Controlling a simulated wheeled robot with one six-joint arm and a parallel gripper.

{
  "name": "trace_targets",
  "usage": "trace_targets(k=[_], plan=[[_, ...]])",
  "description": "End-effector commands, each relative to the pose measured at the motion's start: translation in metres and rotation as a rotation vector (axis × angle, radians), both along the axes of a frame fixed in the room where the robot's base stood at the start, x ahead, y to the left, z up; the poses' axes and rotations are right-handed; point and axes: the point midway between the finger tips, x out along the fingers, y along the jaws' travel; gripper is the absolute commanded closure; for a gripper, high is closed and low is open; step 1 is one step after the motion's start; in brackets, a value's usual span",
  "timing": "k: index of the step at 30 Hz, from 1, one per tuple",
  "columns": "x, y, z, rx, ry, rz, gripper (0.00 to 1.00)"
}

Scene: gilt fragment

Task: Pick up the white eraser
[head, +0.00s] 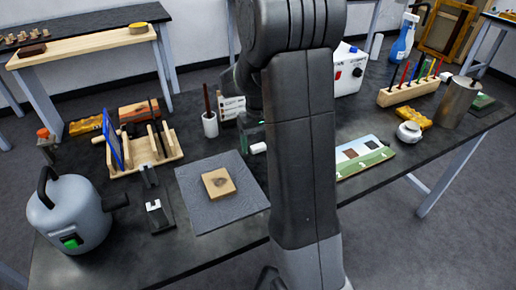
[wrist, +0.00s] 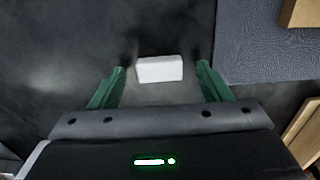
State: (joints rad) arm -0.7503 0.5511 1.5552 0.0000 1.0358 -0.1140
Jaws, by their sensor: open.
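The white eraser (wrist: 160,69) lies on the dark tabletop; in the head view (head: 258,148) it shows just left of my arm, past the grey mat's upper right corner. My gripper (wrist: 160,70) is open, with its green fingers on the left and right of the eraser and a gap on each side. The eraser sits near the fingertips, not held. How high the fingertips are above the table I cannot tell. In the head view, my arm hides most of the gripper.
The grey mat (head: 235,211) with a wooden block (head: 218,184) lies close by. A white cup (head: 210,125) with a stick stands to the left. A white box (head: 350,70) and a picture board (head: 365,156) are to the right. Bare tabletop surrounds the eraser.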

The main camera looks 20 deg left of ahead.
Motion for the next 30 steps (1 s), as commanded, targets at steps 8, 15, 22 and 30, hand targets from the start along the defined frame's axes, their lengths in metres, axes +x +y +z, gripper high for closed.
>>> trace_targets(k=[8, 15, 22, 30], plan=[[0.000, 0.000, -0.007, 0.000, 0.000, 0.000, 0.29], [0.000, 0.000, -0.006, 0.000, 0.000, 0.000, 0.68], [0.000, 0.000, -0.006, 0.001, -0.001, 0.000, 0.77], [0.001, 0.001, 0.019, 0.004, -0.005, 0.000, 0.77]])
